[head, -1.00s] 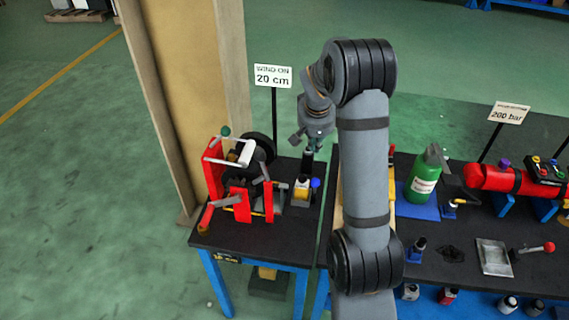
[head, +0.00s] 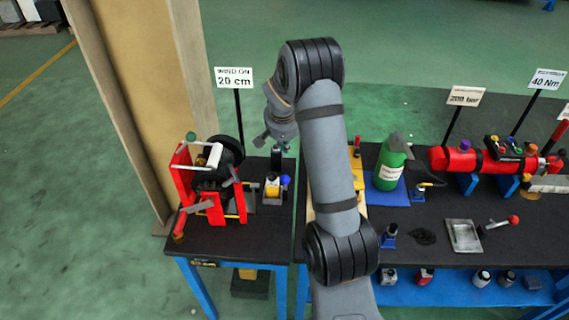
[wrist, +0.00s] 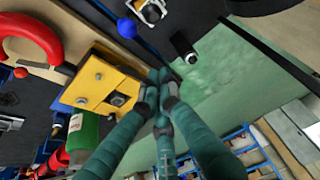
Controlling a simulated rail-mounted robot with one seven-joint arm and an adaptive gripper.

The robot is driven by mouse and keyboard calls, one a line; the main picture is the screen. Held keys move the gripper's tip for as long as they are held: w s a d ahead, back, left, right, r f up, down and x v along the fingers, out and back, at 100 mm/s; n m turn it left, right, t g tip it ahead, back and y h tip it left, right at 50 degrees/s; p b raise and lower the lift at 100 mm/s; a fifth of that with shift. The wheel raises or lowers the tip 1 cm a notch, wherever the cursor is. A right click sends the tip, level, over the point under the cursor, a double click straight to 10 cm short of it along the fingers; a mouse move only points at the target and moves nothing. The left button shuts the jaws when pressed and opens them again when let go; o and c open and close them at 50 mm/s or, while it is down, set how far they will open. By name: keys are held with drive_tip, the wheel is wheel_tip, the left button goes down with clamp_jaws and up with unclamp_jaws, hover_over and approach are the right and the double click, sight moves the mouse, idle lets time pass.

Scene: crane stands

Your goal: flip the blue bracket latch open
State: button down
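A small blue bracket-like piece (head: 389,235) with a dark part stands near the front edge of the right bench. I cannot tell at this size whether it is the latch, or how its lever lies.
The left bench holds a red winch frame (head: 215,205) and a blue ball knob (head: 285,180). The right bench holds a green bottle (head: 391,165), a red cylinder (head: 450,160) and a grey metal plate (head: 463,236). Sign posts rise behind. My arm crosses above the right bench's left end.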

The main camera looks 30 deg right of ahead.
sight(285, 183)
drive_tip(key=f, duration=0.2)
drive_tip(key=f+b, duration=0.1)
drive_tip(key=f, duration=0.2)
drive_tip(key=s+f, duration=0.1)
drive_tip(key=f, duration=0.1)
drive_tip(key=shift+a+f+b, duration=0.2)
drive_tip(key=shift+a+b, duration=0.05)
drive_tip(key=shift+b, duration=0.1)
drive_tip(key=shift+s, duration=0.1)
drive_tip(key=shift+s, duration=0.1)
